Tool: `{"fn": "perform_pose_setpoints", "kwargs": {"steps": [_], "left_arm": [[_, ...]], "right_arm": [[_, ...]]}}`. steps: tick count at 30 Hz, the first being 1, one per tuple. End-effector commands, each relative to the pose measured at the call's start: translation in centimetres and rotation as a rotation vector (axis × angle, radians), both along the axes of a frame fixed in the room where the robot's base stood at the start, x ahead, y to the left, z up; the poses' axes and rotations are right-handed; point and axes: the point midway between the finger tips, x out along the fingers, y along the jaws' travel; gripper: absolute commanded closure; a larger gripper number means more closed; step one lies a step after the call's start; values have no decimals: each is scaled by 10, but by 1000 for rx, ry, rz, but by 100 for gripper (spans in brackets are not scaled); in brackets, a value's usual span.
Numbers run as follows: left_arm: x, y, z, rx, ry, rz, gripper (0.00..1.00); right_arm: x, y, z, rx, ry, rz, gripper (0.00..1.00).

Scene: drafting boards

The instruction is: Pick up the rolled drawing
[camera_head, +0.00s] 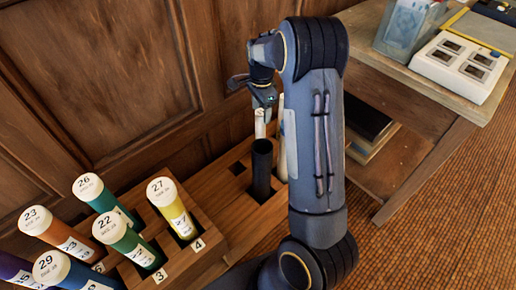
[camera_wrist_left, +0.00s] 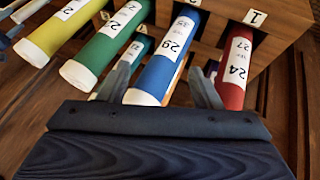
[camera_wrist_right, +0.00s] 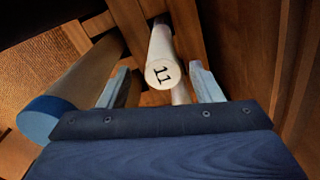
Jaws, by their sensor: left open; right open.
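A white roll marked 11 (camera_wrist_right: 163,60) stands in the wooden rack, its end toward the camera in the right wrist view. My right gripper (camera_wrist_right: 155,85) is open, with one finger to each side of this roll's end; I cannot tell whether they touch it. In the head view my right gripper (camera_head: 263,100) is above a pale roll (camera_head: 260,124), partly hidden by the gripper. My left gripper (camera_wrist_left: 163,88) is open, seen only in its wrist view, with its fingers either side of a blue tube with a white cap (camera_wrist_left: 165,65).
The wooden rack (camera_head: 190,262) holds several capped, numbered tubes at left. A dark tube (camera_head: 262,168) and another pale roll (camera_head: 282,150) stand close to my right gripper. A beige tube with a blue cap (camera_wrist_right: 45,115) is at left. A panelled wall (camera_head: 90,75) rises behind.

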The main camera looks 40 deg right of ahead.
Motion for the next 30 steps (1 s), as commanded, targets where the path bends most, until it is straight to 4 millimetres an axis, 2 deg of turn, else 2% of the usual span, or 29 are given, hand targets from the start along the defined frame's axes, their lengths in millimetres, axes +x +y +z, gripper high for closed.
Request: {"fn": "perform_pose_setpoints", "kwargs": {"steps": [3,7,15,27,29,30], "left_arm": [[0,0,-9,0,0,0,42],[0,0,-15,0,0,0,42],[0,0,-14,0,0,0,42],[0,0,-14,0,0,0,42],[0,0,-14,0,0,0,42],[0,0,-14,0,0,0,42]], "right_arm": [[2,0,-21,0,2,1,41],[3,0,-40,1,2,1,41],[3,0,-43,1,-1,2,41],[3,0,-43,1,-1,2,92],[3,0,-43,1,-1,2,100],[3,0,-43,1,-1,2,100]]}}
